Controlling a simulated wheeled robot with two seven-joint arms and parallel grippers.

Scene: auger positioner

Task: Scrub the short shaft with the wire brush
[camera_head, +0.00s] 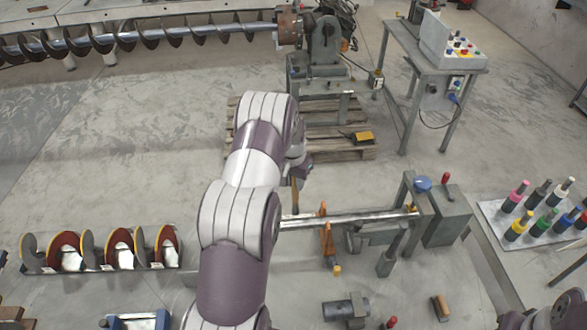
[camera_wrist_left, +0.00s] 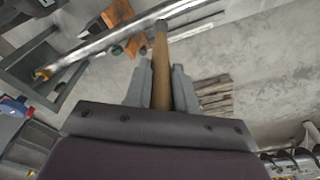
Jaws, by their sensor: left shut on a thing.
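The short shaft (camera_head: 345,219) is a bright metal bar lying level across an orange support and a grey stand in the head view. It crosses the upper left of the left wrist view (camera_wrist_left: 105,48). My left gripper (camera_head: 301,172) is above and behind the shaft's left end. In the left wrist view its grey fingers (camera_wrist_left: 161,88) are shut on the wooden handle of the wire brush (camera_wrist_left: 160,62). The handle also shows in the head view (camera_head: 295,197). The brush's far end overlaps the shaft in the wrist view; contact and bristles cannot be made out. My right gripper is not in view.
A grey stand (camera_head: 447,215) holds the shaft's right end, and an orange support (camera_head: 328,240) is under its middle. A rack of auger pieces (camera_head: 110,268) lies left. A tray of coloured markers (camera_head: 490,209) is right. A pallet (camera_head: 335,150) lies behind.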

